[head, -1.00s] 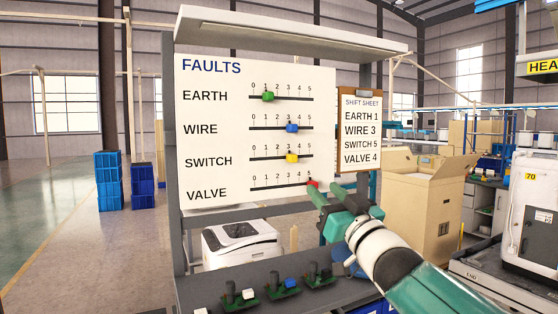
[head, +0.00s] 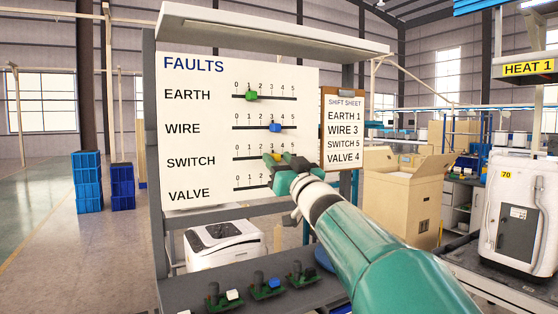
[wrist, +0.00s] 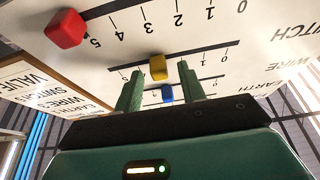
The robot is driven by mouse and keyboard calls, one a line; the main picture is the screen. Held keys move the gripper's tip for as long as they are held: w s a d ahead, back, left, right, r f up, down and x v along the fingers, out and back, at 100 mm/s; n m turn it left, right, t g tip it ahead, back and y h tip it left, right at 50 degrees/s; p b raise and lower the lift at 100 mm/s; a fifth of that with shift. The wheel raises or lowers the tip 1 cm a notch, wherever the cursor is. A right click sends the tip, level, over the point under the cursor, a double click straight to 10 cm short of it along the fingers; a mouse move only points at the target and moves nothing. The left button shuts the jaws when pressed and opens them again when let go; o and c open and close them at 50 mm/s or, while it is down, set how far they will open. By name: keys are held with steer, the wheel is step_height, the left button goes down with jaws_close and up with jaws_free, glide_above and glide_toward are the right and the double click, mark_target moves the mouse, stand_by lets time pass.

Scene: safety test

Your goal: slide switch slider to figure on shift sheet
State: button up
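The switch slider is a yellow block (head: 277,157) on the third track of the white faults board (head: 200,78), near mark 3. It also shows in the wrist view (wrist: 157,67), which sees the board upside down. My gripper (head: 278,161) is at the switch track. Its two green fingers (wrist: 160,72) are apart, one on each side of the yellow block, with gaps visible; I cannot tell whether they reach its depth. The shift sheet (head: 345,130), on a brown clipboard right of the board, reads SWITCH 5.
The green earth slider (head: 251,95) is near 1 and the blue wire slider (head: 275,128) near 3. The red valve slider (wrist: 65,29) is at 5 in the wrist view, hidden behind my gripper in the head view.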

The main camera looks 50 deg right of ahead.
steer(key=shift+w+d+r, duration=0.1)
steer(key=shift+w+r, duration=0.05)
steer(key=shift+w, duration=0.1)
jaws_close()
